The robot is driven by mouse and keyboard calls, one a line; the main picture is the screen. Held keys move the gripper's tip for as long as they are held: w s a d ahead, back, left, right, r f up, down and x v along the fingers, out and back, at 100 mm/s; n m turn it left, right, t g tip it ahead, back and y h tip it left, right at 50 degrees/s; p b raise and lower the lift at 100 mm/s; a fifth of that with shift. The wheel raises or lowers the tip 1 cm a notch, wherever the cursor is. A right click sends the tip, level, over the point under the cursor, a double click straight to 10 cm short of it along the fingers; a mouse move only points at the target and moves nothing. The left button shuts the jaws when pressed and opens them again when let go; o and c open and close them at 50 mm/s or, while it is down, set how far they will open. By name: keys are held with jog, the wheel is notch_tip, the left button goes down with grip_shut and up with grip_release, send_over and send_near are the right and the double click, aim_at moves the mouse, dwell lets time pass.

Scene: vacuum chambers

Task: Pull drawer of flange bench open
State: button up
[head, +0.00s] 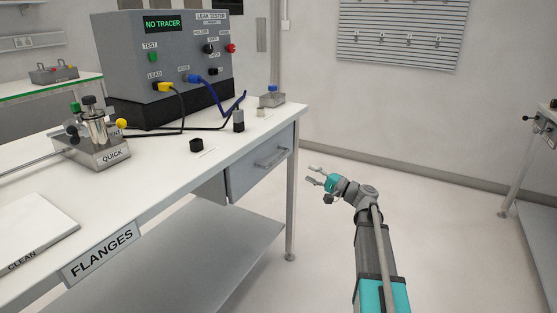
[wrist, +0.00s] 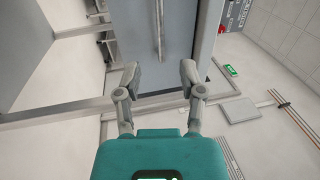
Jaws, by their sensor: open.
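The flange bench (head: 70,238) fills the left of the head view, with a "FLANGES" sign on its edge. Its grey drawer (head: 245,178) hangs under the right end of the top and looks shut. A bar handle (head: 271,158) crosses the drawer front. My gripper (head: 309,175) is open and empty, to the right of the drawer and apart from it, fingers towards it. In the wrist view, the drawer front (wrist: 179,40) and its handle (wrist: 158,30) lie beyond the fingertips (wrist: 159,70), the handle roughly in line with the gap between them.
A bench leg (head: 291,200) stands beside the drawer, with a lower shelf (head: 190,260) below.

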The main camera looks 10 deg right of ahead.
aim_at(279, 157)
jog(key=p+x, duration=0.2)
jog(key=x, duration=1.1)
jog(key=shift+w+r, duration=0.1)
grip_shut()
